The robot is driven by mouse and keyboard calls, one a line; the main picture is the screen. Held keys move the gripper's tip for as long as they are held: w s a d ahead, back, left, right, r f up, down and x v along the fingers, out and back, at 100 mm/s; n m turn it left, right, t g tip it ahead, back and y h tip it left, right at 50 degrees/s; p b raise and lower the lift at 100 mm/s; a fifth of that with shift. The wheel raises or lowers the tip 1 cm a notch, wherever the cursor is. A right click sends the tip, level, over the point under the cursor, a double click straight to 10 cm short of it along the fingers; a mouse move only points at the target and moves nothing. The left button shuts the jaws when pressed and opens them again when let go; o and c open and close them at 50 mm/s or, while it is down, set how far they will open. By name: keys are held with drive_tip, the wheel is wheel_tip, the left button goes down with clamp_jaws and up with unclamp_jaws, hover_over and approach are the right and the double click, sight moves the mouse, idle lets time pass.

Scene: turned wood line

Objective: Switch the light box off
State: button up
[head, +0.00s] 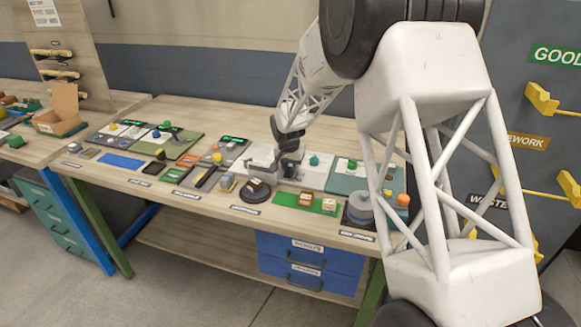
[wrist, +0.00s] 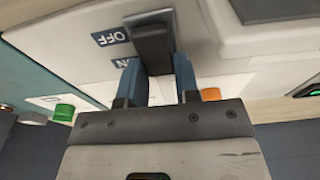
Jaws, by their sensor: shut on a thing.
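The light box (wrist: 75,45) is a pale box whose face fills much of the wrist view; it also shows in the head view (head: 260,157), partly behind my gripper (head: 289,152). A dark switch lever (wrist: 152,38) stands out from it. A blue OFF label (wrist: 110,37) is beside the lever. A second blue label (wrist: 124,62), of which only an N shows, is partly hidden by a finger. My gripper (wrist: 157,63) has its blue fingers shut on the lever, one on each side. I cannot tell which position the lever is in.
A round dark stand (head: 255,193) and a green mat with small blocks (head: 296,203) lie in front of the box. A teal board (head: 345,180) is to its right. Other trays and boards fill the bench to the left. A blue mat (head: 121,162) lies empty.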

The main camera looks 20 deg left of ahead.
sight(288, 174)
drive_tip(key=shift+s+r+t, duration=0.15)
drive_tip(key=shift+s+t, duration=0.05)
drive_tip(key=shift+t, duration=0.9)
drive_tip(key=o, duration=0.9)
drive_tip(key=shift+r, duration=0.15)
drive_tip(key=shift+v, duration=3.75)
drive_tip(key=shift+s, duration=0.1)
drive_tip(key=shift+d, duration=0.1)
